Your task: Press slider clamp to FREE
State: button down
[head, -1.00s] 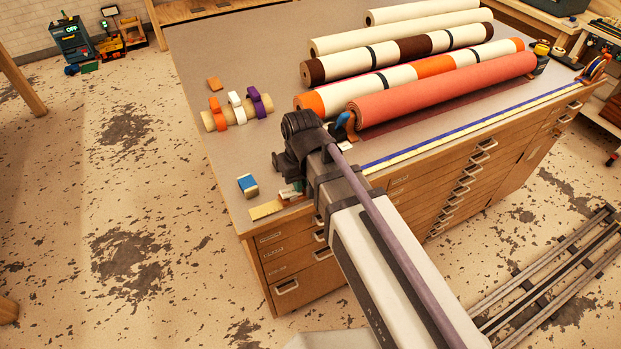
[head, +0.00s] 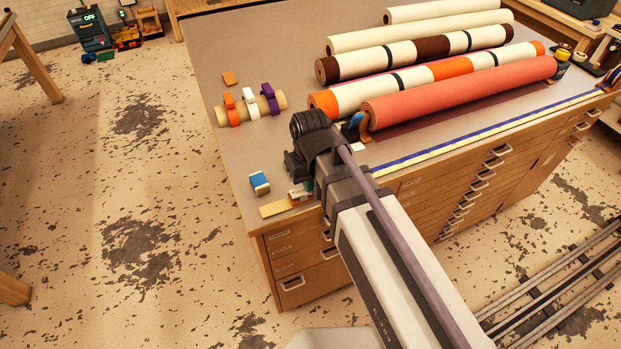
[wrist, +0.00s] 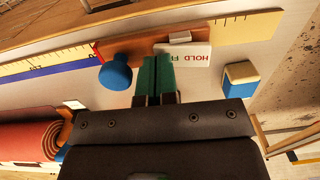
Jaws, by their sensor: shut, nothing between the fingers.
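A white label plate (wrist: 198,57) lies on the bench in the wrist view. It reads HOLD and the start of a second word, upside down. A small pale block (wrist: 180,37) stands at its far edge, next to a brown wooden bar (wrist: 140,47); I take these for the slider clamp. A blue knob (wrist: 115,75) sits left of my fingers. My gripper (wrist: 157,60) is shut and empty, its green fingertips over the label's left part, hiding the second word. Contact cannot be told. In the head view my wrist hides most of the clamp.
A blue and cream block (wrist: 240,74) lies right of the label. A measuring strip (wrist: 45,65) runs along the bench edge. The coral roll (head: 460,92) and several other rolls lie behind my arm. Three coloured bands circle a short tube (head: 272,104).

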notch_tip(320, 180, up, 13)
jog(key=w+d+p, duration=0.1)
jog(key=d+p, duration=0.2)
jog(key=p, duration=0.9)
jog(key=s+d+f+m+b, duration=0.2)
jog(key=d+f+b, duration=0.1)
jog(key=d, duration=0.3)
jog(key=s+d+f+m+b, duration=0.2)
jog(key=d+f+b, duration=0.2)
jog(key=d, duration=0.3)
jog(key=shift+s+d+f+b, duration=0.2)
jog(key=shift+s+d+b, duration=0.1)
jog(key=shift+s+b, duration=0.1)
jog(key=c, duration=1.8)
grip_release()
